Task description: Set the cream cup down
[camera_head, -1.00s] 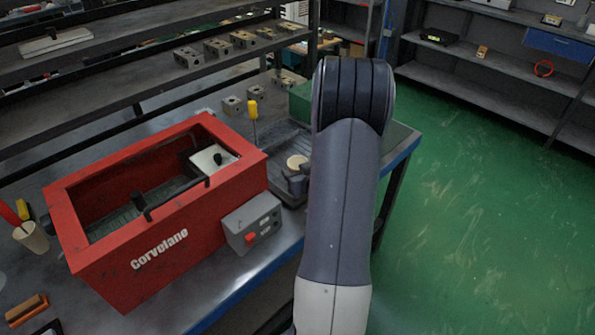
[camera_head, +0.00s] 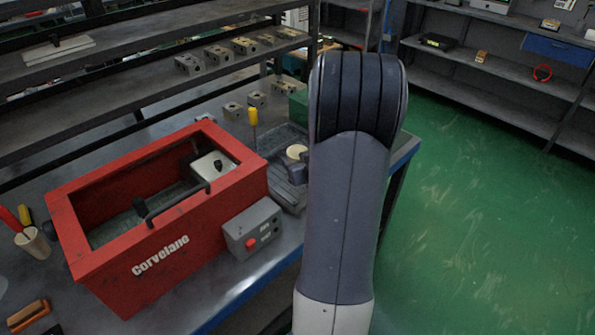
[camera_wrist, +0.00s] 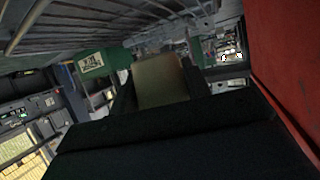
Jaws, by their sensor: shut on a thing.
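The cream cup (camera_head: 296,152) shows in the head view as a pale round top just left of my arm, beyond the right end of the red box. In the wrist view the cup (camera_wrist: 160,82) is a tan shape between my dark jaws. My gripper (camera_head: 297,170) is shut on it; the wrist view shows my gripper (camera_wrist: 160,98) with a jaw on each side of the cup. The cup's base is hidden in both views, so I cannot tell whether it touches the surface below.
The red box (camera_head: 160,257) with a grey control box (camera_head: 252,229) stands left of my gripper. A yellow-handled tool (camera_head: 253,117) stands upright behind. Several metal blocks (camera_head: 233,110) and a green box (camera_head: 299,106) are farther back. Another pale cup (camera_head: 33,243) holds tools at far left.

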